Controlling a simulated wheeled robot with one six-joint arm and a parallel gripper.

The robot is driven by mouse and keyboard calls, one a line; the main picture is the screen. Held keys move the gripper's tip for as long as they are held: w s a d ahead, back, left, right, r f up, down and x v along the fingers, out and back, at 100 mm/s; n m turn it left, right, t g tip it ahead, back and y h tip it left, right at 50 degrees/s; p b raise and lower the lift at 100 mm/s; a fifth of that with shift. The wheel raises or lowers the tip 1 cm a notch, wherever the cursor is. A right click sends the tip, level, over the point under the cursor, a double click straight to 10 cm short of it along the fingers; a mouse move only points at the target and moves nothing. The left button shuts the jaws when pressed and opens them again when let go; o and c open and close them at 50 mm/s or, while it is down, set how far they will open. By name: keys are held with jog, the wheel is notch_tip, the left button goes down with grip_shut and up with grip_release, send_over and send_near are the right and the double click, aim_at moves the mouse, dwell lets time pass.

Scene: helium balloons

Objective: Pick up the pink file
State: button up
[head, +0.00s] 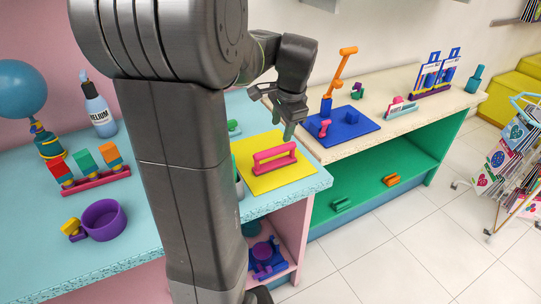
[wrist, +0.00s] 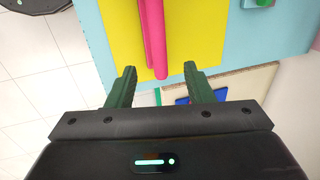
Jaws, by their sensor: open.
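The pink file (head: 275,158) is a bar with a raised handle, lying on the yellow mat (head: 250,183) near the right end of the light-blue counter. My gripper (head: 285,120) is open and empty, above the back right side of the file. In the wrist view, the file (wrist: 153,35) runs up and down the picture, its near end between the lines of my two green fingertips (wrist: 160,69). The fingers appear apart from it. Its far end is cut off by the top of the picture.
A blue mat (head: 350,129) with an orange-and-blue tool stands on the cream counter to the right. White floor lies in front at right.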

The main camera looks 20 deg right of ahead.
aim_at(277, 149)
jog(key=x, duration=0.5)
jog(key=shift+f, duration=0.2)
jog(key=shift+x, duration=2.7)
jog(key=shift+s+a, duration=0.1)
jog(key=shift+a, duration=0.05)
grip_shut()
